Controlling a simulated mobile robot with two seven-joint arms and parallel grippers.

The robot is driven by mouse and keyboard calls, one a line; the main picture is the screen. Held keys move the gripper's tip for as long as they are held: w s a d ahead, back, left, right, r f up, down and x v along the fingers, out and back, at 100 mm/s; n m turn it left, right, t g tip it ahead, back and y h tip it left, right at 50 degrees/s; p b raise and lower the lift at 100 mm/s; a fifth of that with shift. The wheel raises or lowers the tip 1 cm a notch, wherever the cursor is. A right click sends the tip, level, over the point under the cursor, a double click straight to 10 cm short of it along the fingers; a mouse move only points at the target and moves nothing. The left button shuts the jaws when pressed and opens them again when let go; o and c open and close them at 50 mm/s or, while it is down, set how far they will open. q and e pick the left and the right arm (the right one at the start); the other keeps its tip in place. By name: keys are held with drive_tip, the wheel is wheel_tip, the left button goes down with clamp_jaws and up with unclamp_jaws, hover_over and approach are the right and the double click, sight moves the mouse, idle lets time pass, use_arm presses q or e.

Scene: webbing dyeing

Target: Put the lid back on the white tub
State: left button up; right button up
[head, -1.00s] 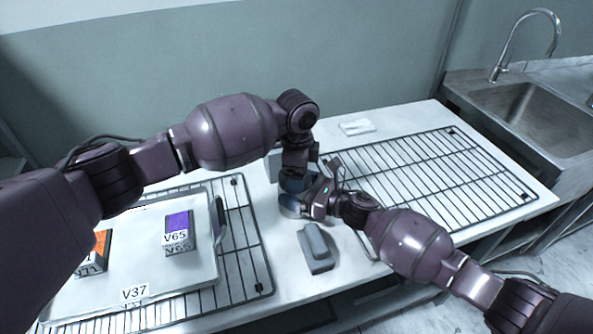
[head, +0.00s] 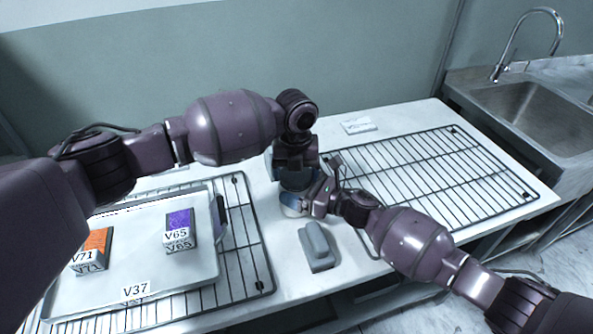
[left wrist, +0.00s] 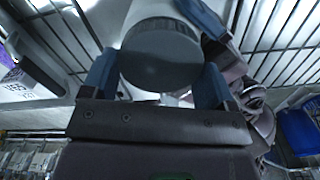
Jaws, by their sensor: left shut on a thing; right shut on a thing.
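The white tub (head: 291,211) stands on the table between my two hands in the head view, mostly covered by them. My left gripper (head: 294,186) is directly above it, pointing down. In the left wrist view a round dark grey lid (left wrist: 160,52) sits between the blue fingers of my left gripper (left wrist: 156,84), which is shut on it. The lid hides the tub there, so I cannot tell whether it is seated on the rim. My right gripper (head: 316,200) is shut on the tub from the right; its blue finger (left wrist: 202,17) also shows in the left wrist view.
A grey block-shaped object (head: 317,247) lies just in front of the tub. A tray (head: 130,270) with purple and orange labelled blocks rests on the left rack. An empty wire rack (head: 440,175) is on the right, with a white item (head: 358,126) behind and a sink (head: 545,115) beyond.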

use_arm(q)
drive_tip(key=m, duration=0.4)
drive_tip(key=shift+r, duration=0.1)
drive_tip(key=m, duration=0.5)
drive_tip(key=shift+w+a, duration=0.1)
drive_tip(key=shift+a, duration=0.05)
drive_tip(key=o, duration=0.8)
drive_tip(key=shift+r, duration=2.15)
